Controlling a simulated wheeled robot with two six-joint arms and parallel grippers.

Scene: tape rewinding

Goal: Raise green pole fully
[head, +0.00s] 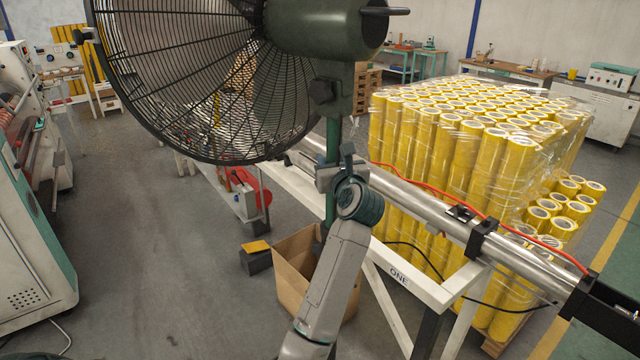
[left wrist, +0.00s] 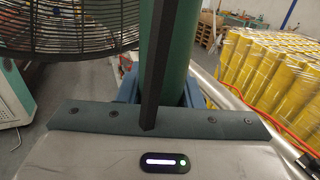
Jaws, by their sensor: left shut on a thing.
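The green pole (head: 333,140) stands upright under the dark green motor housing of a large black fan (head: 205,80). My left gripper (head: 338,175) is shut around the pole, below the fan's clamp block. In the left wrist view the pole (left wrist: 168,60) rises through the middle, right in front of the gripper (left wrist: 160,100), with a dark finger across it. The fan's cage (left wrist: 70,28) shows at the upper left there. The pole's lower part is partly hidden behind my arm. My right gripper is not in view.
A steel roller on a white frame (head: 440,290) runs diagonally close to the pole's right. A cardboard box (head: 290,270) stands on the floor behind my arm. Wrapped yellow rolls (head: 480,150) are stacked at the right.

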